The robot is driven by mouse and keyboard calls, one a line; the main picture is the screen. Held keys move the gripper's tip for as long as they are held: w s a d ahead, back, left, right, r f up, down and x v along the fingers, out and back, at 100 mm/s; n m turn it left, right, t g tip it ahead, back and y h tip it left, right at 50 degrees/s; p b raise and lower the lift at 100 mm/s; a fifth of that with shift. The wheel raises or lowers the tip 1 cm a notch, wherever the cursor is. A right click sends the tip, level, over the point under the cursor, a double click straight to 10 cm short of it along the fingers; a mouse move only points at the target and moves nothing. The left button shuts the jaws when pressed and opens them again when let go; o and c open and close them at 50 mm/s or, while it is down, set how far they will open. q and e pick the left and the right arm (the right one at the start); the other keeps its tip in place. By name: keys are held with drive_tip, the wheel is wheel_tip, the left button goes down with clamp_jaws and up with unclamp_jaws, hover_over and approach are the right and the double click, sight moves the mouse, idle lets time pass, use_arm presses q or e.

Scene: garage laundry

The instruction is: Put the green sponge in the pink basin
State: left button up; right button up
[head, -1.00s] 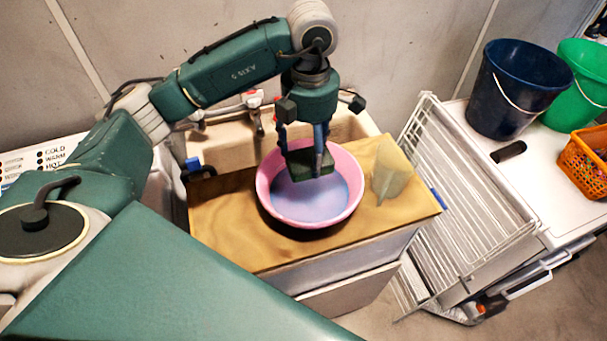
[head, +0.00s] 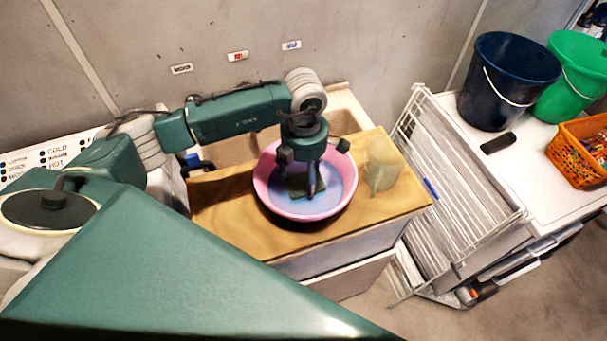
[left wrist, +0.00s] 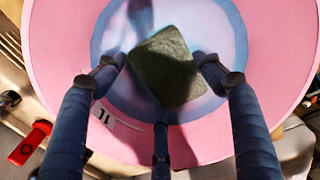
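The green sponge (head: 297,187) is inside the pink basin (head: 263,190), low over its bluish bottom. In the left wrist view the sponge (left wrist: 165,68) lies turned at an angle between the fingers, with a small gap at either side. My left gripper (head: 308,187) points down into the basin, its fingers around the sponge and partly covering it in the head view. The fingers (left wrist: 160,60) look spread and apart from the sponge. The pink basin also fills much of the left wrist view (left wrist: 65,60). My right gripper is not in view.
The basin stands on a wooden board (head: 225,205) over a sink (head: 345,112). A translucent scoop-like container (head: 383,165) is close on its right. A white wire rack (head: 450,190) leans further right. Buckets, dark blue (head: 510,80) and green (head: 575,80), stand beside an orange basket (head: 580,150).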

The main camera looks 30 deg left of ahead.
sight(304, 179)
use_arm(q)
drive_tip(key=o, duration=0.4)
drive_tip(key=shift+c, duration=0.2)
drive_tip(key=shift+r, duration=0.1)
drive_tip(key=shift+w+r+b, duration=0.1)
drive_tip(key=shift+r+b, duration=0.2)
drive_tip(key=shift+r, duration=0.05)
wheel_tip(304, 179, up, 11)
drive_tip(key=b, duration=0.4)
drive_tip(key=shift+d, duration=0.1)
